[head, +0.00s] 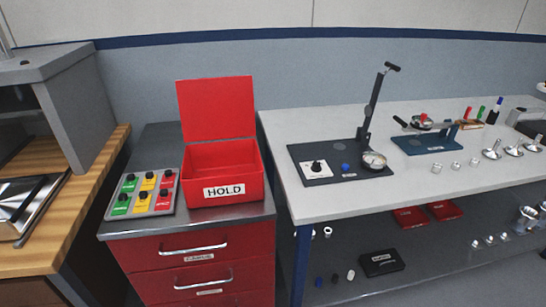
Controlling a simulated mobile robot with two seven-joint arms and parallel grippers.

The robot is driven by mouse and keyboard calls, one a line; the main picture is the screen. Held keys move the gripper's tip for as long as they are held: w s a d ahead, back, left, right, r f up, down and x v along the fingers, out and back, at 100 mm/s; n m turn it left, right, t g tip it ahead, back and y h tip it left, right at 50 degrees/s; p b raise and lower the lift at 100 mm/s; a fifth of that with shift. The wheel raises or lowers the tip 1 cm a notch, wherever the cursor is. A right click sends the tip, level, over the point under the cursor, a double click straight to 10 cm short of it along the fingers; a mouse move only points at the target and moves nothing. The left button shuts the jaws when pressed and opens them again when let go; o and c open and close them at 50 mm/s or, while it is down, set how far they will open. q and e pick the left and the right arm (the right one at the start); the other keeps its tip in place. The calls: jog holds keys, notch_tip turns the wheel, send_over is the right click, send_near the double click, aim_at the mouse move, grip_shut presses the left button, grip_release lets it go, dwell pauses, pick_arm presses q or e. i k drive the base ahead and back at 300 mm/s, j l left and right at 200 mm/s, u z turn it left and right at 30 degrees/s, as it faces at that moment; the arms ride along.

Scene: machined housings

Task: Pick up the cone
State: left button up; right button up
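No thing in the head view is plainly a cone. Several small silvery parts stand at the right end of the white table (245,115); three of them, such as the flared metal part (492,151), have wide bases and thin tilted stems, too small to tell their exact shape. A shiny funnel-like metal part (527,214) stands on the lower shelf at the far right. Neither of my grippers is in view.
An open red HOLD box (222,192) and a panel of coloured buttons (143,192) sit on a red drawer cabinet (206,249). A black lever stand (322,158) with a gauge and a blue fixture (424,141) occupy the table. A black case (381,263) lies below.

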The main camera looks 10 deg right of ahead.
aim_at(514, 151)
jog(key=z, duration=1.85)
jog(key=i+l+u, duration=0.15)
jog(key=u, duration=0.95)
jog(key=i+l+u, duration=0.15)
jog(key=l+u, duration=0.15)
jog(key=i+l+u, duration=0.1)
jog(key=l+u, duration=0.2)
jog(key=l, duration=0.2)
jog(key=l+u, duration=0.35)
jog(key=l, duration=0.5)
jog(key=l+u, duration=0.2)
jog(key=l, duration=1.6)
